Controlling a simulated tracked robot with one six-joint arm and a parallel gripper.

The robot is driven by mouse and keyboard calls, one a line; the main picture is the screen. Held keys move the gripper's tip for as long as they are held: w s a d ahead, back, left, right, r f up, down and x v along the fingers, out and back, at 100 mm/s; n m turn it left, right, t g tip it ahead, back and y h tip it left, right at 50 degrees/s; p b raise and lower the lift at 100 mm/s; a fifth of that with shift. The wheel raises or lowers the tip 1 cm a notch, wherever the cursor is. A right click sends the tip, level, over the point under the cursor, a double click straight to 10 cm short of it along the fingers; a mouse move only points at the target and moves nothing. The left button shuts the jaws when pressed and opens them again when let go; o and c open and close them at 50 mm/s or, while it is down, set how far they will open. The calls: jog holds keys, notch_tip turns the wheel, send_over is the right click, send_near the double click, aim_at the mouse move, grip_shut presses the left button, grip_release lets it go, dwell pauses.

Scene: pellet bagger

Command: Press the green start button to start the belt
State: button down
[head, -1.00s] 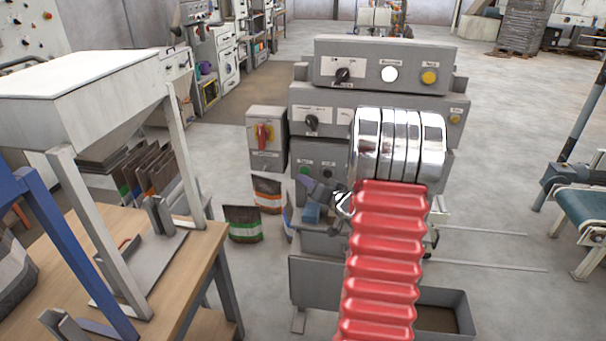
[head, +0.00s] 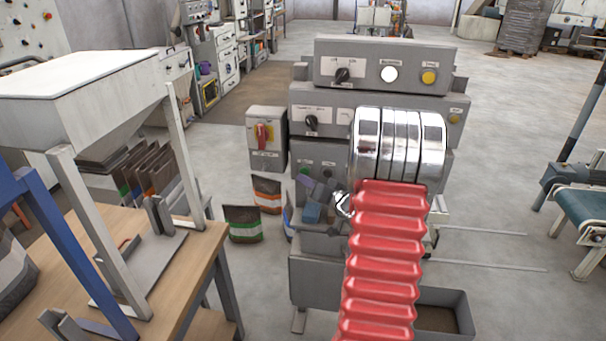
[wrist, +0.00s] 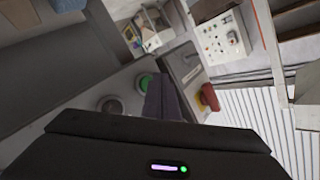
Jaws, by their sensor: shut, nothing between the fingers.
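The green start button (head: 304,171) is on the grey front panel of the machine, to the left of my arm in the head view. It also shows in the wrist view (wrist: 143,82), partly covered by my fingers. My gripper (wrist: 163,82) is shut and empty, with its dark fingertips right beside the green button in that view. In the head view my gripper (head: 307,184) is just below the button, close to the panel. I cannot tell whether the fingertips touch the button or panel.
A dark round button (wrist: 110,105) sits beside the green one. A box with a red rotary switch (head: 262,136) stands left of the panel. Filled bags (head: 243,224) stand on the floor.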

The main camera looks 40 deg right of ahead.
dwell(0.4)
jog(key=shift+w+d, duration=0.35)
jog(key=shift+w+d, duration=0.2)
jog(key=shift+d, duration=0.05)
dwell(0.8)
jog(key=shift+s+a, duration=0.1)
jog(key=shift+s+a+r, duration=0.1)
jog(key=shift+s+a, duration=0.3)
jog(key=shift+a, duration=0.1)
dwell(0.4)
jog(key=s+a, duration=0.3)
jog(key=a, duration=0.1)
jog(key=shift+s+a, duration=0.35)
dwell(0.8)
